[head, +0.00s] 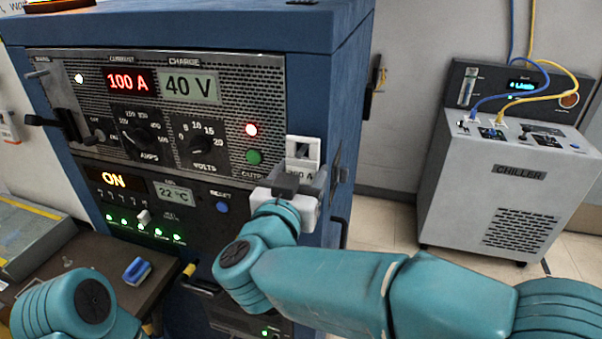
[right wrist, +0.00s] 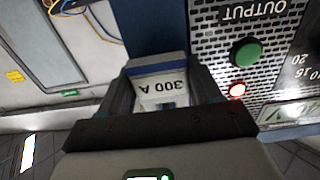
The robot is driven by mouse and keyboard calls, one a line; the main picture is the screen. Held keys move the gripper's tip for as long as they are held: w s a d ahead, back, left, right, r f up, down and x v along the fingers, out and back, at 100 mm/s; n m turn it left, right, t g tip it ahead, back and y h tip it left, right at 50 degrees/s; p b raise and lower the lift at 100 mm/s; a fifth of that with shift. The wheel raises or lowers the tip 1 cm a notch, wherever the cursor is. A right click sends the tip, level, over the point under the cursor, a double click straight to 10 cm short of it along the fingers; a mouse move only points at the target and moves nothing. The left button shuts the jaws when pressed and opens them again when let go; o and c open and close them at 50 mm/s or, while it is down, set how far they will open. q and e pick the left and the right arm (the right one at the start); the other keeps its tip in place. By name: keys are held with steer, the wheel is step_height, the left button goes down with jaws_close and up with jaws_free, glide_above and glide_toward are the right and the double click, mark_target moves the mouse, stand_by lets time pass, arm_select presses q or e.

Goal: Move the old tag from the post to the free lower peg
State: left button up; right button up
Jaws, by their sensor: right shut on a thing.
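The old tag (head: 303,150) is a white plate with a dark window and a "300 A" label. It stands at the right edge of the blue power cabinet's front, right of the green output button. My right gripper (head: 298,181) is shut on its lower part. In the right wrist view the tag (right wrist: 163,86) appears upside down between the two dark fingers of the gripper (right wrist: 160,100). The post and the lower peg cannot be made out; whether the tag still touches a post is unclear. My left gripper is out of view.
The blue cabinet (head: 190,32) has knobs and lit displays reading 100 A and 40 V. A dark bracket (head: 340,172) sits on its right side. A grey chiller (head: 500,185) with blue and yellow hoses stands right. A blue object (head: 137,270) lies on a low brown surface.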

steer(key=shift+s, duration=0.1)
steer(key=v, duration=0.7)
steer(key=shift+s+r+p, duration=0.15)
steer(key=shift+r+p, duration=0.15)
steer(key=shift+r, duration=0.1)
stand_by(0.4)
